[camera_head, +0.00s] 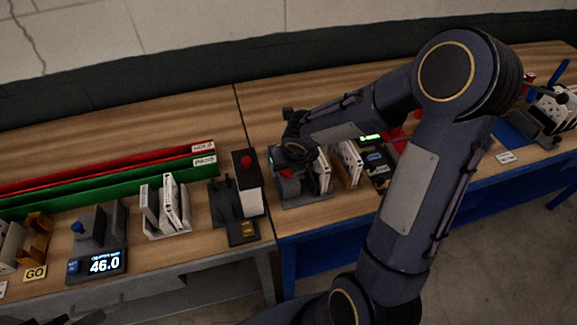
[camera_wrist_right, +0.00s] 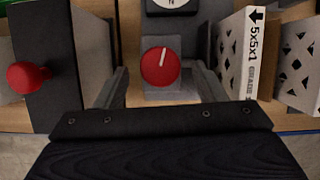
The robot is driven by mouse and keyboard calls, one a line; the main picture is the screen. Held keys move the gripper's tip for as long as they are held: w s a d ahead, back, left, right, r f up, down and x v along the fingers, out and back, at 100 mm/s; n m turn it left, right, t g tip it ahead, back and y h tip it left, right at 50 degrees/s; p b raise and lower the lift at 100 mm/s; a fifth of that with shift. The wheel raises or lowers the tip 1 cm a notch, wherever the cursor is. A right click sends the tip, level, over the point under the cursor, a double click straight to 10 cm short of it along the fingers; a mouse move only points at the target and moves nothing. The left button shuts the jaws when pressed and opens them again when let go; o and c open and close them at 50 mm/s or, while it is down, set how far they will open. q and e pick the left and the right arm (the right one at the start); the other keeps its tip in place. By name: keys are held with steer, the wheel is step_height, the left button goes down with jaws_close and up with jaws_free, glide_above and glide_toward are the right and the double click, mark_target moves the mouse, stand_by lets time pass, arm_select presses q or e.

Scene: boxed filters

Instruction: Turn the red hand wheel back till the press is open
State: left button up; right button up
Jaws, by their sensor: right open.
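The red hand wheel (camera_wrist_right: 160,67) is a round red disc with a white mark, set on a grey block in the right wrist view. The white mark points up and slightly right. In the head view a red part (camera_head: 288,173) of it shows just under my right wrist. My right gripper (camera_wrist_right: 160,80) is open, with one finger on each side of the wheel and a visible gap to it. White filter frames (camera_wrist_right: 243,55) stand upright just right of the wheel. Most of the press and its jaw opening are hidden by my arm. My left gripper is not in view.
A dark block with a red knob (camera_wrist_right: 28,77) stands left of my right gripper; it also shows in the head view (camera_head: 246,162). Red and green troughs (camera_head: 120,172), a 46.0 display (camera_head: 104,263) and a filter rack (camera_head: 165,207) lie further left. Bare tabletop lies behind.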

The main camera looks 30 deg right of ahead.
steer(key=v, duration=0.6)
steer(key=shift+r, duration=0.1)
steer(key=shift+s, duration=0.15)
